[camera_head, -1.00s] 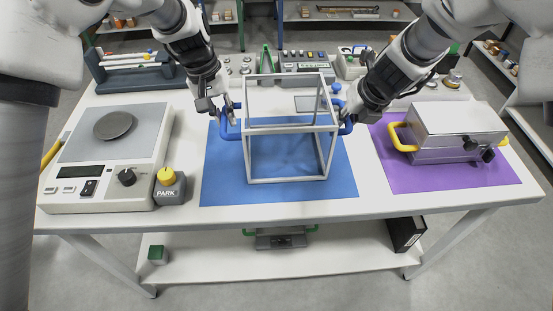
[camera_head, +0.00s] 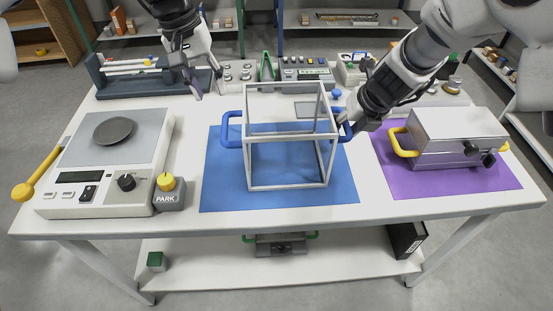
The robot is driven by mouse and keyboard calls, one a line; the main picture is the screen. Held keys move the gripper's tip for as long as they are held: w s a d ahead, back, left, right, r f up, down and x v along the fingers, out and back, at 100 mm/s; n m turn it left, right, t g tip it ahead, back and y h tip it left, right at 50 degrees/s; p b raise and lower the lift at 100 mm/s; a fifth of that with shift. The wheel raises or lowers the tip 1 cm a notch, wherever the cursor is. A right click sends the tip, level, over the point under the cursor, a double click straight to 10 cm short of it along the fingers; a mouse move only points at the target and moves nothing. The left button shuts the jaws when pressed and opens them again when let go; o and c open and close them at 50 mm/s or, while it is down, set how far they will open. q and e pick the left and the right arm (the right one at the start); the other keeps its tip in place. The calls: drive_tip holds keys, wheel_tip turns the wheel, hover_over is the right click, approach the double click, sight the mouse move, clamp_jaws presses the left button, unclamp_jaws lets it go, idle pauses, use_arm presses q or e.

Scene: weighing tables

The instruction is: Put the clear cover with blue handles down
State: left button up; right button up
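The clear cover (camera_head: 318,157), a box with a pale frame and blue handles on two sides, stands upright on the blue mat (camera_head: 222,190). Its left blue handle (camera_head: 223,130) is free of any gripper. Its right blue handle (camera_head: 346,133) is partly hidden by my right gripper (camera_head: 352,112), whose fingers are at the handle. I cannot tell whether they are closed on it. My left gripper (camera_head: 197,80) is empty with its fingers apart, up and behind the cover's left side, near the grey rack.
A scale (camera_head: 75,202) with a dark round pan and a yellow-knobbed lever (camera_head: 22,191) stands left, with a PARK block (camera_head: 169,198) beside it. A metal box (camera_head: 455,135) with a yellow handle sits on the purple mat (camera_head: 420,202). Several small items and a grey rack (camera_head: 135,88) line the back.

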drive_tip(key=v, duration=1.2)
